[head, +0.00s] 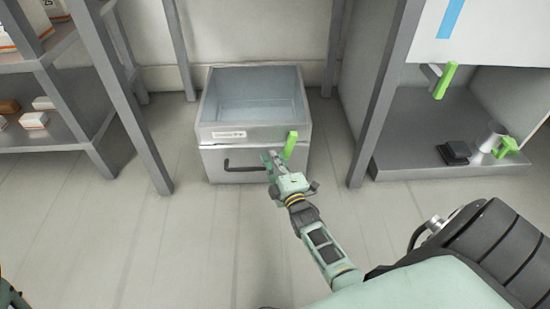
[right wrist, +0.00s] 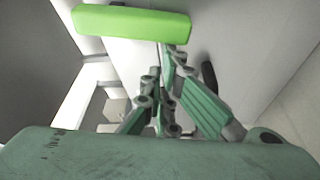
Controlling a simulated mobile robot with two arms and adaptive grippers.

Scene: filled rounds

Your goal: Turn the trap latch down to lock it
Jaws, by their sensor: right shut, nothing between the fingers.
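The trap (head: 220,160) is a grey metal box with an open basin on top, standing on the floor against the back wall. Its green latch (head: 290,145) is on the front at the right and stands nearly upright, leaning slightly. My right gripper (head: 268,158) is shut and empty, just left of the latch and in front of the box face. In the right wrist view the latch (right wrist: 130,23) lies across the top, close to the shut fingertips (right wrist: 172,50). I cannot tell whether they touch.
A dark bar handle (head: 240,165) is on the trap front, left of my gripper. A grey shelf (head: 50,100) with boxes stands at the left. A cabinet (head: 420,150) with other green handles (head: 445,80) stands at the right. The floor in front is clear.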

